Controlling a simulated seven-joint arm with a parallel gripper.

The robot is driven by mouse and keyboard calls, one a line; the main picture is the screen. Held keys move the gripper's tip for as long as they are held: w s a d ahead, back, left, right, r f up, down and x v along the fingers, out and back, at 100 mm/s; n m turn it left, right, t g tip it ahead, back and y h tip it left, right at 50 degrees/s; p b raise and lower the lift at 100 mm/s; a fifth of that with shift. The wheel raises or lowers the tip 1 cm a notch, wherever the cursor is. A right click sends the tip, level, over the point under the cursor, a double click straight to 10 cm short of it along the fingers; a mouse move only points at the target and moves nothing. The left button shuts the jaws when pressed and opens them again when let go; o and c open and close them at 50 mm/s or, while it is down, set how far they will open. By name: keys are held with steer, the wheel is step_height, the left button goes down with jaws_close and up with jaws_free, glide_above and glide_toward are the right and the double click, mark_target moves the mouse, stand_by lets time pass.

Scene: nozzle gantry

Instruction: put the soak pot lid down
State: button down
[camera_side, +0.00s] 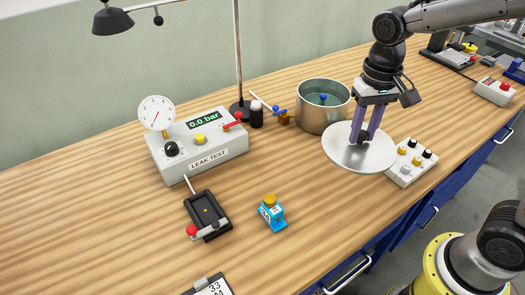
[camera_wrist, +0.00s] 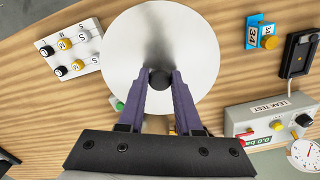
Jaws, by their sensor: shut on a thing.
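The soak pot lid (camera_side: 347,156) is a round, flat metal disc with a dark knob in its middle. My gripper (camera_side: 364,138) is shut on that knob and holds the lid roughly level, seemingly above the table. In the wrist view the lid (camera_wrist: 200,50) fills the upper middle, and my gripper (camera_wrist: 160,80) has a finger on each side of the dark knob. The soak pot (camera_side: 316,119) is an open metal pot just behind and left of the lid in the side view. Something blue shows inside it. The gap under the lid is hidden.
The leak test box (camera_side: 205,152) with a gauge (camera_side: 157,113) is at the left. A blue block (camera_side: 272,214) and a black fixture (camera_side: 207,213) are in front. Bare wood (camera_side: 325,220) lies before the lid.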

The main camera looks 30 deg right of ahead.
mark_target(332, 128)
steer(key=shift+s+a+f, duration=0.1)
steer(key=shift+s, duration=0.4)
steer(key=shift+f, duration=0.15)
steer(key=w+f, duration=0.1)
steer(key=w, duration=0.1)
steer(key=w+f, duration=0.1)
steer(key=w, duration=0.2)
steer(key=w+a+f, duration=0.1)
steer(key=w, duration=0.2)
steer(key=shift+a+f, duration=0.1)
steer(key=shift+f, duration=0.25)
steer(key=w+f, duration=0.4)
steer(key=shift+w+a+f, duration=0.2)
steer(key=shift+a+f, duration=0.1)
steer(key=shift+f, duration=0.1)
steer(key=shift+w+f, duration=0.5)
steer(key=shift+f, duration=1.65)
steer(key=shift+f, duration=0.15)
steer(key=c, duration=0.6)
jaws_free()
